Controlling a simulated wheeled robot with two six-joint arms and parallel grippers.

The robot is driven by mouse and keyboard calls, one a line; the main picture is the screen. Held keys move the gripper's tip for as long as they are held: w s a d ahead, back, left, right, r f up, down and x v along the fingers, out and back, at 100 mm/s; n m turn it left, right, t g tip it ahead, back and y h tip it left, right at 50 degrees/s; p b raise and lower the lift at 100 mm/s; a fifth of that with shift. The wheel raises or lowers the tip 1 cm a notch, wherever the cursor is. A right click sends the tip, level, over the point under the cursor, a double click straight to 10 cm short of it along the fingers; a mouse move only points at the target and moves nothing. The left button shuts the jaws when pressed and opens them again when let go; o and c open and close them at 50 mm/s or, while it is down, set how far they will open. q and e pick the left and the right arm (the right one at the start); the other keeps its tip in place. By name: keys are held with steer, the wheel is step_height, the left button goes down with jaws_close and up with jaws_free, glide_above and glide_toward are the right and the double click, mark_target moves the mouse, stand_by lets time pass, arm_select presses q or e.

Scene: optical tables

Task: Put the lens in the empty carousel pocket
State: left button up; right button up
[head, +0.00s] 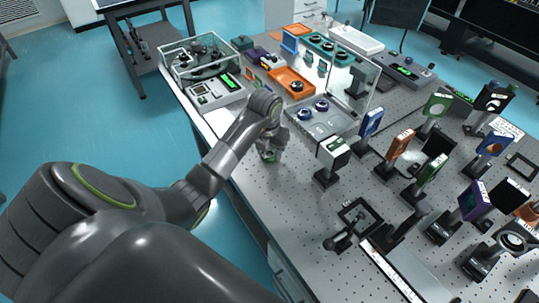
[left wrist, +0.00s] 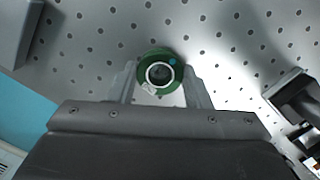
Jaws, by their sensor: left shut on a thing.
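The lens, in a round green mount with a pale inner ring, shows in the left wrist view (left wrist: 160,73) between the two fingers. My left gripper (head: 270,150) is shut on it, just above the perforated table top. In the head view the green lens (head: 268,156) is small and partly hidden by the fingers. A clear-walled case (head: 200,58) at the back left has dark round parts inside. I cannot tell whether these are the carousel or which pocket is empty. My right gripper is not in view.
A grey tray (head: 327,124) with blue-ringed round parts lies beyond the gripper. An orange tray (head: 290,82) stands farther back. A white-faced mount on a post (head: 333,152) and several other mounts stand to the right.

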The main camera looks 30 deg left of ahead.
mark_target(269, 153)
arm_select(q)
steer(key=shift+c, duration=1.1)
steer(key=shift+r, duration=0.5)
step_height(269, 153, up, 4)
steer(key=shift+w+f+b, duration=0.1)
steer(key=shift+f+b, duration=0.15)
steer(key=shift+b, duration=0.1)
step_height(269, 153, up, 4)
steer(key=p, duration=0.3)
steer(key=shift+p, duration=0.3)
steer(key=shift+s+a, duration=0.1)
steer(key=shift+s, duration=0.1)
